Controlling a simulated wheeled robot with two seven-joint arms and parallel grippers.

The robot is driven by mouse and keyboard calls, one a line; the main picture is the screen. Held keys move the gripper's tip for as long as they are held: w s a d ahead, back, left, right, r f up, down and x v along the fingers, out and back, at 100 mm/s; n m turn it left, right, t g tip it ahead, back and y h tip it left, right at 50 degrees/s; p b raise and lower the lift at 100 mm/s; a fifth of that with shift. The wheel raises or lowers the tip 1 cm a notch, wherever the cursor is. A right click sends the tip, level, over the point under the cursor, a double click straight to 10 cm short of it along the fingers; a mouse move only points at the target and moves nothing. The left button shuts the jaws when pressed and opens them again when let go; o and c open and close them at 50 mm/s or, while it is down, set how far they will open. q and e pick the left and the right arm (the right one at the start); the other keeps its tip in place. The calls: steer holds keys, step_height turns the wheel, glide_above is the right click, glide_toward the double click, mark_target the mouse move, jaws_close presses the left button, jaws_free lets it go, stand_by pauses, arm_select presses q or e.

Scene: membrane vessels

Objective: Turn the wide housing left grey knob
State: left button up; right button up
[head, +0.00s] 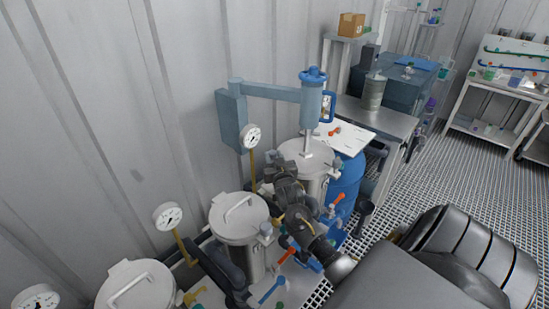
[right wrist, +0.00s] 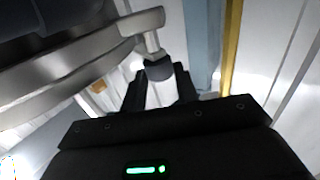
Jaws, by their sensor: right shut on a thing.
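A steel vessel with a round lid (head: 308,155) stands below the blue-grey hoist, and I take it as the wide housing. My right gripper (head: 284,170) reaches in from the lower right to its left edge. In the right wrist view a dark grey knob (right wrist: 158,69) sits on a metal stem below a steel clamp lug (right wrist: 140,22). My right gripper (right wrist: 160,92) has its black fingers on both sides of the knob and is shut on it. In the head view the gripper hides the knob. My left gripper does not show.
Another lidded vessel (head: 240,218) stands left of my right arm, and a third (head: 138,288) is at the bottom left. Pressure gauges on yellow pipes rise near the wall. A blue barrel (head: 346,185) and a workbench (head: 385,130) stand to the right. Open grating floor lies further right.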

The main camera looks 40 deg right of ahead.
steer(key=o, duration=1)
steer(key=shift+c, duration=0.2)
steer(key=shift+s, duration=0.1)
steer(key=shift+s+a, duration=0.2)
steer(key=shift+s, duration=0.05)
steer(key=b+v, duration=0.1)
steer(key=v, duration=0.5)
steer(key=shift+s+b, duration=0.35)
steer(key=shift+a, duration=0.15)
